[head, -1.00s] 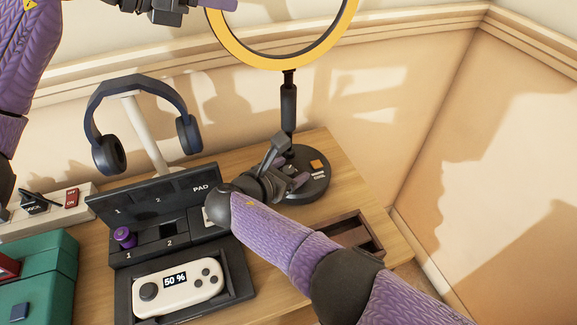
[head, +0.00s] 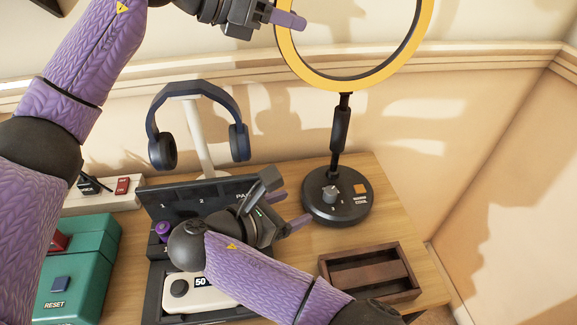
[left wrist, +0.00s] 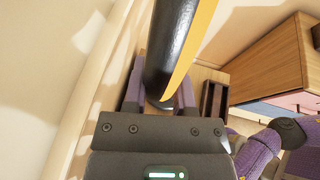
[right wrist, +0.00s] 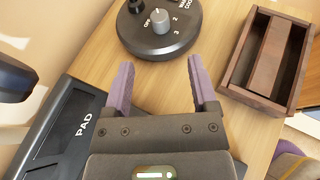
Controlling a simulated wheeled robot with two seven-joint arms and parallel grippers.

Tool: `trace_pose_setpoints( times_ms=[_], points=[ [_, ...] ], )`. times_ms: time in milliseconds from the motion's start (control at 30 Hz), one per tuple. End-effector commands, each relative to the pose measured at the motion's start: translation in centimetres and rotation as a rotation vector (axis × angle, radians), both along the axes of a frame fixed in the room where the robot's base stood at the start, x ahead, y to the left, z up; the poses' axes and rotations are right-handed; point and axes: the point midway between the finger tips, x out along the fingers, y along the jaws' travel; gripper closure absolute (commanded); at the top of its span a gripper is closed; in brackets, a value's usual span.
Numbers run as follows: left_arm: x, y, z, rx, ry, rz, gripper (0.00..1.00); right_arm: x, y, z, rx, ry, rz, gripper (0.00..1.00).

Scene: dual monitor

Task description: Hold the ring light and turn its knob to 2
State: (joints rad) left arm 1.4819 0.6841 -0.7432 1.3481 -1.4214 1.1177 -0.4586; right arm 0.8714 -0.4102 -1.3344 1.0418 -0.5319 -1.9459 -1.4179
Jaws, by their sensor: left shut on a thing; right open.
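The ring light (head: 403,62) has a yellow-edged ring on a black pole with a round black base (head: 352,208). My left gripper (head: 287,19) is shut on the left side of the ring; the left wrist view shows the rim (left wrist: 172,45) between its fingers. The grey knob (head: 330,194) stands on the base, and it also shows in the right wrist view (right wrist: 160,20) with OFF, 2 and 3 printed around it. I cannot tell for certain which mark it points at. My right gripper (head: 290,208) is open and empty, left of the base and apart from the knob.
A dark wooden tray (head: 368,272) lies in front of the base. Headphones (head: 162,152) hang on a white stand behind the PAD case (head: 160,203). A white controller (head: 180,289), a teal box (head: 100,255) and a power strip (head: 130,199) are at the left.

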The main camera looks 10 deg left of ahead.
Motion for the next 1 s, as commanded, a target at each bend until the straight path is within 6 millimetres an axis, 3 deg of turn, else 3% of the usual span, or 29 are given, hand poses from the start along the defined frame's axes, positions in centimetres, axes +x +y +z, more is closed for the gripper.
trace_pose_setpoints(
  times_ms=[167,233,333,433,600,700,767,867,1000],
  points=[
    [0.0,0.0,0.0,0.000,0.000,0.000,1.00,0.2,-0.2,-0.1,0.013,0.010,-0.010,0.25],
    [0.0,0.0,0.0,0.000,0.000,0.000,1.00,0.8,-1.2,-0.8,0.084,0.061,-0.066,0.25],
    [0.0,0.0,0.0,0.000,0.000,0.000,1.00,2.1,-4.0,-2.5,0.337,0.219,-0.262,0.25],
    [0.0,0.0,0.0,-0.001,-0.001,0.000,1.00,3.4,-6.2,-2.5,0.691,0.378,-0.514,0.25],
    [0.0,0.0,0.0,-0.001,-0.001,0.000,1.00,7.1,-10.0,3.0,1.242,0.526,-0.827,0.25],
    [0.0,0.0,0.0,-0.001,-0.001,0.000,1.00,8.1,-11.1,6.2,1.444,0.579,-0.896,0.25],
    [0.0,0.0,0.0,-0.001,-0.001,0.000,1.00,8.4,-11.4,7.1,1.506,0.597,-0.910,0.25],
    [0.0,0.0,0.0,-0.001,-0.001,0.000,1.00,8.5,-11.0,6.5,1.537,0.612,-0.920,0.25],
    [0.0,0.0,0.0,-0.001,-0.001,0.000,1.00,8.6,-9.5,3.0,1.534,0.615,-0.921,0.25]
  ],
)
